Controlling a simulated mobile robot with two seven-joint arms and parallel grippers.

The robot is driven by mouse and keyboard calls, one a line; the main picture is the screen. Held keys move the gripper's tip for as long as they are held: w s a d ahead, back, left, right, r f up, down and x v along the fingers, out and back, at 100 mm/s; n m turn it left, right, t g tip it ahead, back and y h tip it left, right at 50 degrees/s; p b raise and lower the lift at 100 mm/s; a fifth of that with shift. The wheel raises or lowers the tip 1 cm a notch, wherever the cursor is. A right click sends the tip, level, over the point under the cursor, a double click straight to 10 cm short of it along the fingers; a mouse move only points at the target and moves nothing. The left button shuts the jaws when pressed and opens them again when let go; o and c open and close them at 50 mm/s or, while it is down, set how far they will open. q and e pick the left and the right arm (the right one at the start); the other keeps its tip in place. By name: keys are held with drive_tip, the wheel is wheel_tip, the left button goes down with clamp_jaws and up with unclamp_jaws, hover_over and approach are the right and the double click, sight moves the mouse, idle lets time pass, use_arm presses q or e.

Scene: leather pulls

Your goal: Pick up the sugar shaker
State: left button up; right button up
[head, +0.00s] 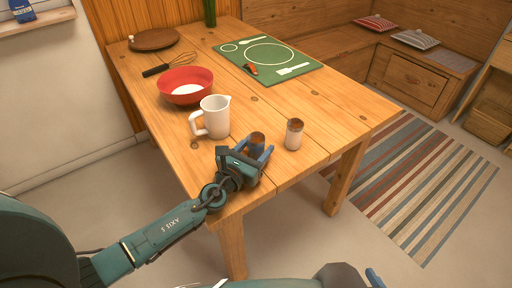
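Two small shakers with brown tops stand at the table's near end. One shaker (257,139) shows between the blue fingers of my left gripper (260,149), its lower part hidden by the gripper. The fingers are apart on either side of it; I cannot tell whether they touch it. The other shaker (294,136), pale-bodied with a brown top, stands free to the right. I cannot read which one holds sugar. My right gripper (375,279) shows only partly at the bottom edge.
A white jug (213,118) stands just behind my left gripper. Farther back on the wooden table (330,115) are a red bowl (186,86), a whisk (172,65), a round brown board (154,39) and a green mat (288,72). The table's right side is clear.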

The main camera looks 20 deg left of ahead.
use_arm(q)
drive_tip(key=c, duration=0.8)
drive_tip(key=shift+r, duration=0.1)
